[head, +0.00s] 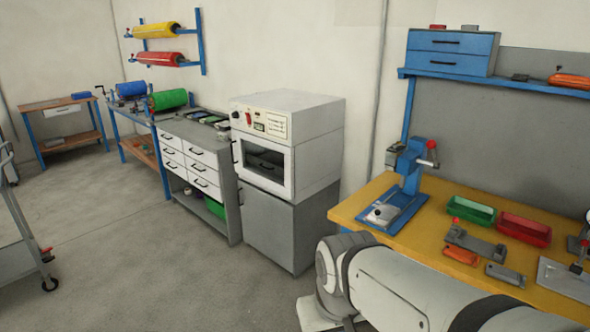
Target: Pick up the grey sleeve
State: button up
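A small flat grey piece (505,274) lies on the yellow workbench (372,202), near its front edge at the lower right. It looks like the grey sleeve, but it is too small for me to be sure. An orange piece (461,256) of similar size lies just to its left, apart from it. My arm crosses the bottom right of the view in front of the bench. My gripper is not in view, so I cannot see whether it holds anything.
Behind the grey piece stand a grey fixture (476,243), a green bin (471,209) and a red bin (524,229). A blue press (408,172) stands at the bench's left. A white oven (285,150) is left of the bench.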

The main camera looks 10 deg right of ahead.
aim_at(510, 275)
jog(key=z, duration=0.75)
jog(key=i, duration=1.1)
jog(key=z, duration=1.05)
jog(key=i, duration=0.4)
jog(key=k, duration=0.75)
jog(key=z, duration=0.2)
jog(key=i, duration=0.75)
jog(key=u, duration=0.05)
